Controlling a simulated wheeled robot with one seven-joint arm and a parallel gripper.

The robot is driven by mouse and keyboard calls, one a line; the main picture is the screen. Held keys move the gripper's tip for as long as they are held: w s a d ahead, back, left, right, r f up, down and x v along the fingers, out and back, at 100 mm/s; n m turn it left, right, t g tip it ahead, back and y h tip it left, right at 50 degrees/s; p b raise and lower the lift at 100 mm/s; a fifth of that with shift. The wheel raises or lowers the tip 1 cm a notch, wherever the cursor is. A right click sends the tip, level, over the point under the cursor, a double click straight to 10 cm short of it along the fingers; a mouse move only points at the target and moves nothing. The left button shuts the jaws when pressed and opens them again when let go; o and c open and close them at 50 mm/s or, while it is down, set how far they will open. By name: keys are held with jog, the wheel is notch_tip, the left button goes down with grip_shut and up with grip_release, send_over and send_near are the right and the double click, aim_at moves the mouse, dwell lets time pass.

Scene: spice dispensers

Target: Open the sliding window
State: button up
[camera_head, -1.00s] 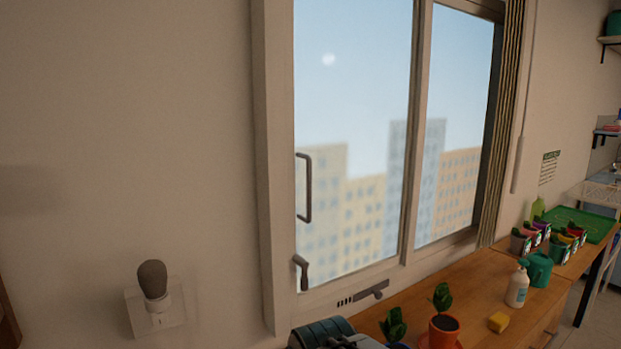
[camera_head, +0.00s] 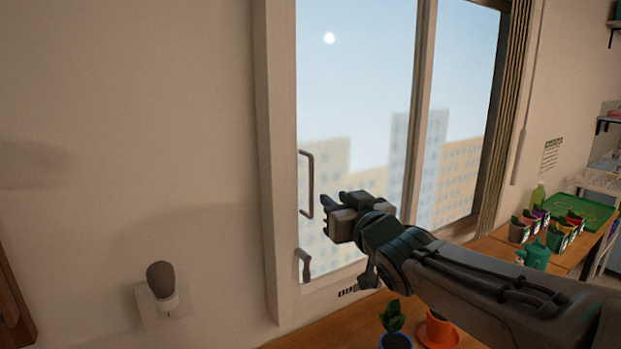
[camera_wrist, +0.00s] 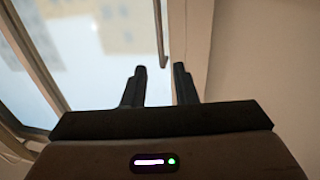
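The sliding window (camera_head: 423,110) has a left pane and a right pane, and the left pane stands against the left frame. A dark vertical bar handle (camera_head: 308,184) is on the left edge of the left pane. A small lever (camera_head: 304,264) sits below it. My gripper (camera_head: 329,214) is in front of the left pane, just right of the handle's lower end. In the wrist view, its two fingers (camera_wrist: 161,72) are apart with nothing between them. The handle (camera_wrist: 162,32) shows beyond the fingertips, roughly in line with the gap. I see no contact.
A wooden counter (camera_head: 335,328) runs below the window. An orange plant pot (camera_head: 437,328) and a green plant (camera_head: 392,316) stand under my arm. A teal watering can (camera_head: 534,256) and several small pots are further right. A wall-mounted fitting (camera_head: 162,284) is at left.

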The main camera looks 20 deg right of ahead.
aim_at(312, 181)
jog(key=shift+w+f+p, duration=0.1)
jog(key=shift+w+p, duration=1.4)
jog(key=shift+w, duration=5.25)
grip_shut()
